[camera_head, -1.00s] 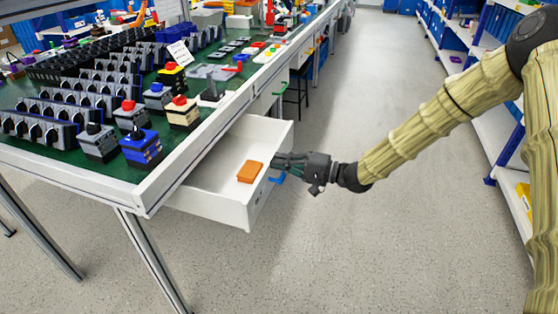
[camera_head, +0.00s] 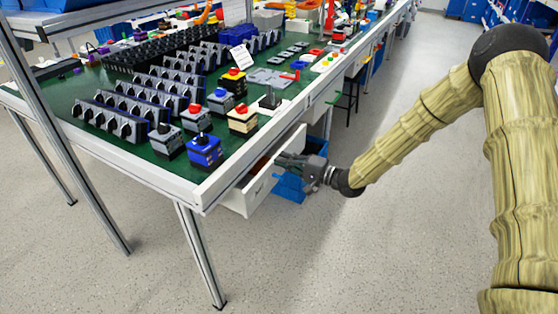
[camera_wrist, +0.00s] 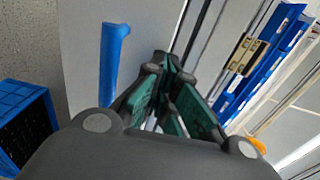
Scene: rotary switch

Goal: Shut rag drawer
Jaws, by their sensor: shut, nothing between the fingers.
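The white rag drawer (camera_head: 250,196) sits under the near end of the green-topped workbench and stands partly open. A strip of its inside shows, with a little of the orange rag (camera_head: 260,164) in it. My gripper (camera_head: 283,159) is at the drawer's front, its fingers by the top edge; exact contact is hard to tell. In the wrist view the fingers (camera_wrist: 166,88) are together with nothing between them. The drawer's blue handle (camera_wrist: 114,58) is left of the fingers there, against the pale front panel (camera_wrist: 150,25), and is not gripped.
The workbench (camera_head: 190,188) carries rows of switches and several button boxes. A blue crate (camera_head: 291,187) is on the floor behind my gripper; it also shows in the wrist view (camera_wrist: 27,125). Another closed drawer (camera_head: 322,104) lies farther along. The aisle floor at right is clear.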

